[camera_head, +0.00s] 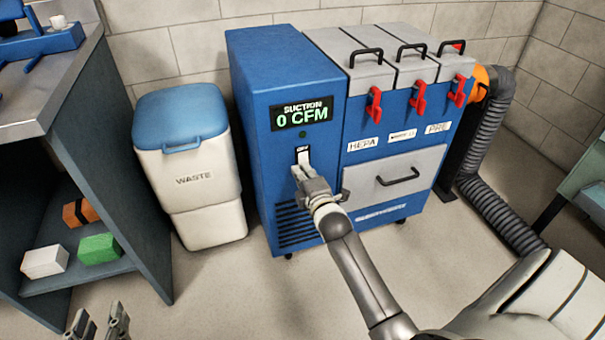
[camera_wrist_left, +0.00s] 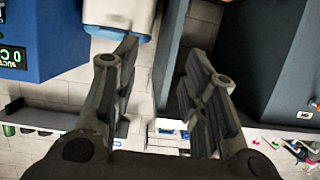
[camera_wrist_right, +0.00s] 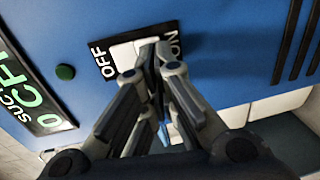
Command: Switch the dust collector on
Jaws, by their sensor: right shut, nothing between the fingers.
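The blue dust collector (camera_head: 263,90) stands against the back wall. Its display (camera_head: 302,114) reads "SUCTION 0 CFM". Below it is a white rocker switch (camera_head: 303,157) on a dark plate; in the right wrist view the switch (camera_wrist_right: 124,57) lies between the words OFF and ON. My right gripper (camera_head: 304,174) is shut and empty, its fingertips at the ON side of the switch, close to or touching it; contact is hard to tell. A dark green round lamp (camera_wrist_right: 65,72) sits between switch and display. My left gripper (camera_head: 97,325) is open and empty, low at the left; it also shows in the left wrist view (camera_wrist_left: 160,65).
A white waste bin (camera_head: 196,175) with a blue lid stands left of the collector. A dark workbench (camera_head: 45,105) with shelf boxes is at far left. A grey hose (camera_head: 485,140) runs from the collector's right side along the floor. Floor in front is clear.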

